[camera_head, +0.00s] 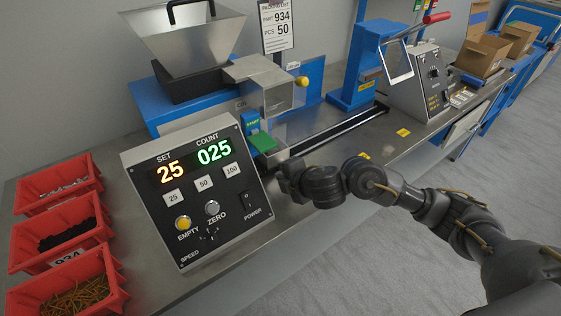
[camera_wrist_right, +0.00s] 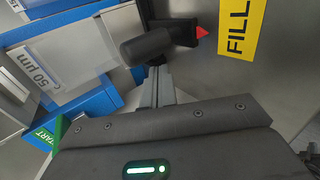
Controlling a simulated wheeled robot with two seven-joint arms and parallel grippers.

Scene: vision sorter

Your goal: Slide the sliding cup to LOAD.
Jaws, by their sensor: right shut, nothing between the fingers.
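In the right wrist view, a dark rounded handle (camera_wrist_right: 145,47) on a black block with a red pointer (camera_wrist_right: 203,32) appears to belong to the sliding cup. The pointer is beside the yellow FILL label (camera_wrist_right: 240,28). The cup body is not clear in either view. In the head view, my right gripper (camera_head: 284,183) is shut and empty, just right of the counter panel, near the close end of the slide rail (camera_head: 335,132). My left gripper is not in view.
The counter panel (camera_head: 197,192) stands close to my right gripper's left, showing 25 and 025. A green START part (camera_head: 263,142) is behind the gripper. Red bins (camera_head: 30,257) are at left. A grey console (camera_head: 425,82) stands at the rail's far end. The bench front is mostly clear.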

